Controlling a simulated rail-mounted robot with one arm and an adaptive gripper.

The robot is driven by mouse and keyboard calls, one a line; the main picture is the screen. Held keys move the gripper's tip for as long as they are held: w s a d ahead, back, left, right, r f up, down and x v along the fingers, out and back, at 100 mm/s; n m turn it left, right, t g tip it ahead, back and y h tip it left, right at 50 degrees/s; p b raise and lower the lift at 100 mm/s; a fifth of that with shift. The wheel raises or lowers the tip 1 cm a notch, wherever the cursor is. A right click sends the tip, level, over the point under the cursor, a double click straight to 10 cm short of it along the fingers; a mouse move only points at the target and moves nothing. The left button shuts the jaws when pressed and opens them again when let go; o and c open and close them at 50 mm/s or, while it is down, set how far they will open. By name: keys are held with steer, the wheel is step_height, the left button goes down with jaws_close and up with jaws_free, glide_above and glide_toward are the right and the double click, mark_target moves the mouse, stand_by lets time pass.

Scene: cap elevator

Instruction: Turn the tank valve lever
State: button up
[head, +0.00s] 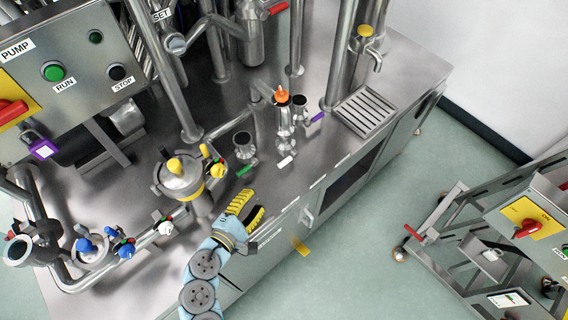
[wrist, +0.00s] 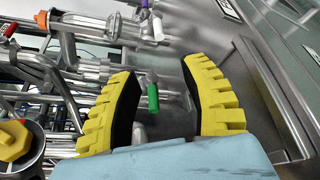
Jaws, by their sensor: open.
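A small steel tank (head: 180,180) with a yellow knob on its lid and a yellow band stands on the steel counter. A valve with yellow parts (head: 216,168) sits just right of it. White-handled (head: 163,226) and blue-handled (head: 124,248) valves sit on the pipe to the lower left. I cannot tell which of these is the tank valve lever. My gripper (head: 250,208) is open and empty at the counter's front edge, right of and below the tank and apart from the valves. In the wrist view, my gripper (wrist: 160,68) shows two spread yellow fingers.
A control panel (head: 65,60) is at upper left.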

mark_target(279, 168)
steer(key=b+x, duration=0.2)
steer(key=x, duration=1.5)
steer(key=shift+r, duration=0.1)
steer(key=shift+s, duration=0.1)
jaws_close()
